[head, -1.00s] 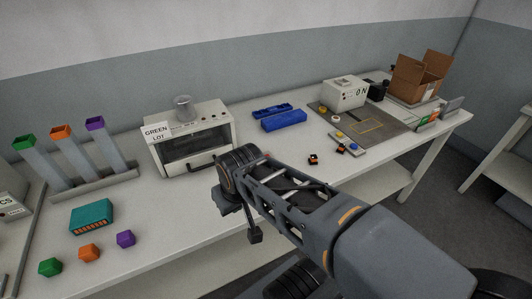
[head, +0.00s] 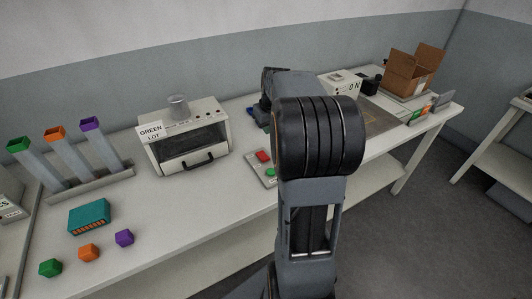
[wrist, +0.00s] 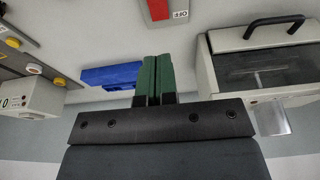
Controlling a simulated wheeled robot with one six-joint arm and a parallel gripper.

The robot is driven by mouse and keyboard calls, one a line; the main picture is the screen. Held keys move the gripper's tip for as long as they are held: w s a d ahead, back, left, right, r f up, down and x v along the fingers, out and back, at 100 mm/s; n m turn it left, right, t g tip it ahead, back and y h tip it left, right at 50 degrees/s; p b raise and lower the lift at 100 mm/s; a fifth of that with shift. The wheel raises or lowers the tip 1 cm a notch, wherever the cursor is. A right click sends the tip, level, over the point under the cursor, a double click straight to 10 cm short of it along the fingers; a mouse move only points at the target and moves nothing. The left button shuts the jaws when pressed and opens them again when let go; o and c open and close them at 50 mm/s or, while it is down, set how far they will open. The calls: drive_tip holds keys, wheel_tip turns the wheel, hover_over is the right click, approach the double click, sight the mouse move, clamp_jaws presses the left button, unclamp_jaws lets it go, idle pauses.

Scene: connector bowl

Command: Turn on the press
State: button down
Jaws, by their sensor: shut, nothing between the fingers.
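The likely press is a white box (head: 345,86) marked "0 N" at the back right in the head view, partly behind my arm. Part of it shows at the left of the wrist view (wrist: 30,97). A pale button panel (head: 253,169) with a red button (head: 263,156) and a green button (head: 271,172) lies before the oven-like machine. In the wrist view the red button (wrist: 165,8) is at the top edge beside a label that seems to read OFF upside down. My gripper (wrist: 154,58) is shut and empty, its green fingers pointing toward the panel; my arm hides it in the head view.
The white oven-like machine (head: 188,140) with a "GREEN LOT" sign stands left of the panel. Colour-topped tubes, a teal box (head: 89,216) and several small blocks are at the left. A cardboard box (head: 413,72) stands far right.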

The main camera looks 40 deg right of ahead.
drive_tip(key=shift+d, duration=0.2)
drive_tip(key=p, duration=0.1)
approach(265, 158)
drive_tip(key=x, duration=0.5)
drive_tip(key=shift+w+f, duration=0.1)
drive_tip(key=shift+w, duration=0.2)
drive_tip(key=shift+s+f, duration=0.1)
drive_tip(key=shift+f, duration=0.65)
drive_tip(key=shift+d, duration=0.1)
